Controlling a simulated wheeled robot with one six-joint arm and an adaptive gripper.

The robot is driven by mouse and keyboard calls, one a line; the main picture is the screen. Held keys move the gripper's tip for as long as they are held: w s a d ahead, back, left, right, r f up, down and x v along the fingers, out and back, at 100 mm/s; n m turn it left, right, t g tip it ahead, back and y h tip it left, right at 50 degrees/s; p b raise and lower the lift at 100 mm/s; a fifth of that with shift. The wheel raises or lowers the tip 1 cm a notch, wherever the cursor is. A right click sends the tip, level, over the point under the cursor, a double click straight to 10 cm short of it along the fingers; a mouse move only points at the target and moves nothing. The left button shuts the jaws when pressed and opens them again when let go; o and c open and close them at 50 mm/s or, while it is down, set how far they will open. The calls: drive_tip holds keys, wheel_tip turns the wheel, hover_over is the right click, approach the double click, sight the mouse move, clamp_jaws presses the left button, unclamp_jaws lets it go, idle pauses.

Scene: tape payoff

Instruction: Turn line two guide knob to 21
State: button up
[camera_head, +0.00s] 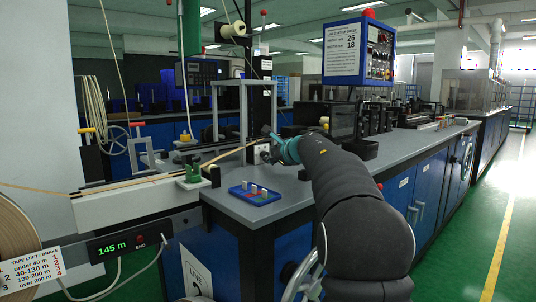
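My arm reaches in from the lower right, and my gripper (268,148) is at the guide area at the near end of the blue machine bench. Its dark fingers are beside a small white plate (262,156) under the grey frame. The guide knob itself cannot be made out; my gripper and wrist cover that spot. Whether the fingers are open or shut on something is too small to tell. A sign (341,49) on the blue cabinet shows the numbers 26 and 18.
A tape reel (14,250) and a green display (112,248) reading 145 m are at lower left. A handwheel (304,278) is beside my arm. Clear floor lies right.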

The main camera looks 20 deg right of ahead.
sight(265, 154)
drive_tip(key=shift+x, duration=1.6)
clamp_jaws()
